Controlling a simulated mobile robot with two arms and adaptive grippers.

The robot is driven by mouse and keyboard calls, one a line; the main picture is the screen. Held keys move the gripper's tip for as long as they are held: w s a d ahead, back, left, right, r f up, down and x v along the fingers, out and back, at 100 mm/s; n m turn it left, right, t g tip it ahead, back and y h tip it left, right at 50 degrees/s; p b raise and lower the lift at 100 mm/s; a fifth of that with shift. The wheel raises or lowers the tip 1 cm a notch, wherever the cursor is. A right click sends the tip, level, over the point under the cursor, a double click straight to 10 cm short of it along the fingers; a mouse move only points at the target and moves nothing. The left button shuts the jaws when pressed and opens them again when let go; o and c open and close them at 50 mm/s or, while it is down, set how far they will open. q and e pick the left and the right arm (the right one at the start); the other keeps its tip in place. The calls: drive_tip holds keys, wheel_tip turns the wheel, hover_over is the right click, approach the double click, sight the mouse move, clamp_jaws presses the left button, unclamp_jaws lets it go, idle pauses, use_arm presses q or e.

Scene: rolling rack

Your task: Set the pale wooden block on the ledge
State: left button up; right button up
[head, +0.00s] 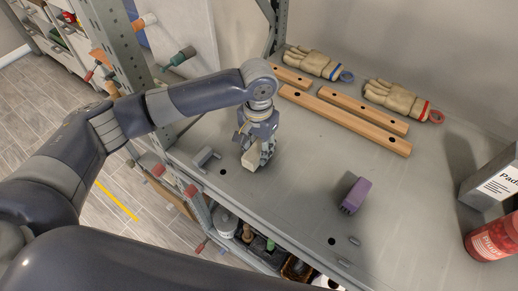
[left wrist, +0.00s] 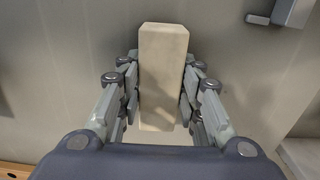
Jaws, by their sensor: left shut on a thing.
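The pale wooden block (head: 252,159) is held between the fingers of my left gripper (head: 259,152), just over or on the grey metal shelf (head: 300,185). I cannot tell whether its lower end touches the surface. In the left wrist view the block (left wrist: 162,75) stands lengthwise between both finger pads of the left gripper (left wrist: 162,95), which press on its sides. Nothing is clearly recognisable as a separate ledge. My right gripper is not in view.
A small grey bracket (head: 205,158) stands left of the gripper by the shelf's edge. Wooden bars (head: 345,120) and gloves (head: 395,97) lie behind. A grey box (head: 492,180) and red jar (head: 491,240) stand far right.

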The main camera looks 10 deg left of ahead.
sight(260, 149)
use_arm(q)
drive_tip(key=shift+r, duration=0.1)
drive_tip(key=shift+r+b, duration=0.45)
drive_tip(key=shift+r, duration=0.1)
drive_tip(key=shift+s+d+r+b, duration=0.15)
drive_tip(key=shift+r+b, duration=0.2)
drive_tip(key=shift+r, duration=0.2)
drive_tip(key=shift+s+d+r+b, duration=0.1)
drive_tip(key=shift+r+b, duration=0.2)
drive_tip(key=shift+r, duration=0.2)
drive_tip(key=s+d+b, duration=0.1)
drive_tip(key=s+d, duration=0.1)
drive_tip(key=s, duration=0.1)
drive_tip(key=s+d+r+b, duration=0.1)
drive_tip(key=s+d, duration=0.2)
drive_tip(key=s, duration=0.1)
drive_tip(key=s+d+b, duration=0.1)
drive_tip(key=s+d, duration=0.2)
drive_tip(key=s, duration=0.1)
drive_tip(key=shift+s+d+r, duration=0.1)
drive_tip(key=shift+r, duration=0.15)
drive_tip(key=shift+s+d, duration=0.35)
drive_tip(key=shift+s, duration=0.25)
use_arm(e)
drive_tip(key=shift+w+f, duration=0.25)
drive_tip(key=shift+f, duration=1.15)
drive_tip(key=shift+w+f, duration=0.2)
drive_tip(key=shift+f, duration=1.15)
